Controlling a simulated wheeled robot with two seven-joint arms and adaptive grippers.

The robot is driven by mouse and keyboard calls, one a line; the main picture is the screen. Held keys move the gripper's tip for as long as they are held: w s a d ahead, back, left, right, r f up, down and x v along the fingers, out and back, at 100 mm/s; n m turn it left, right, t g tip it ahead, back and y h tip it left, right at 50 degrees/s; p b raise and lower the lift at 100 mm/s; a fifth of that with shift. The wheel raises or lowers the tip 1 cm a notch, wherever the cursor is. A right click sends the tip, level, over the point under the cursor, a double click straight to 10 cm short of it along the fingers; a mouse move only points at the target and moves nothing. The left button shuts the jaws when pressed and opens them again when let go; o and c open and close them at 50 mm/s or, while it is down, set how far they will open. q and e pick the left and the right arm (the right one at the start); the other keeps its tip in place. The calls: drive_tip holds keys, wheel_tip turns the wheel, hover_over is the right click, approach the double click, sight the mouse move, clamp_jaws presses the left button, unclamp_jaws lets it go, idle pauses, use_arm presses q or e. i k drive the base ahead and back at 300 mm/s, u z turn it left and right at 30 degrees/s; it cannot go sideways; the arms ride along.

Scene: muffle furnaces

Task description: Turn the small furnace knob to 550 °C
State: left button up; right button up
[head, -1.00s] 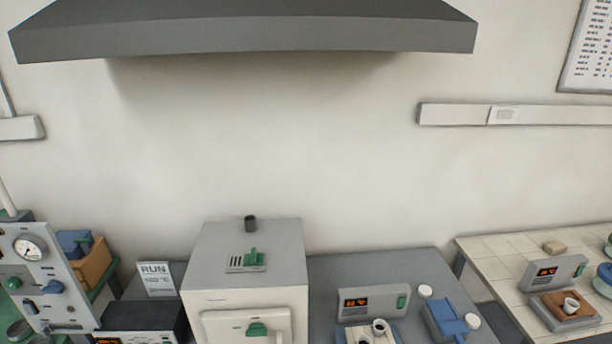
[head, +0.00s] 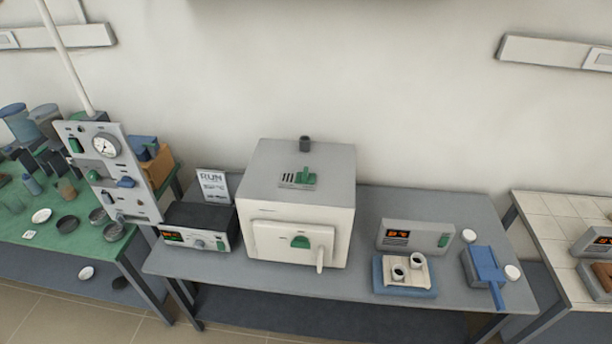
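A white box furnace (head: 295,210) with a grey top stands on the grey bench, its front door shut. The door carries a green handle part (head: 300,242). Left of it sits a dark controller box (head: 200,222) with a light front panel. The panel has a small lit display (head: 174,236) and a round grey-blue knob (head: 199,244). The knob's pointer and the display reading are too small to make out. Neither of my grippers is in view, and nothing touches the knob.
A RUN card (head: 213,186) stands behind the controller. Right of the furnace are a unit with an orange display (head: 416,237), a blue tray (head: 404,289) with two cups, and a blue tool (head: 486,266). A gauge panel (head: 118,170) stands at the left.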

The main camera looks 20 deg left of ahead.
sight(199, 245)
drive_tip(key=u, duration=1.45)
drive_tip(key=k, duration=1)
drive_tip(key=u, duration=1.1)
drive_tip(key=i, duration=1.3)
drive_tip(key=z, duration=0.6)
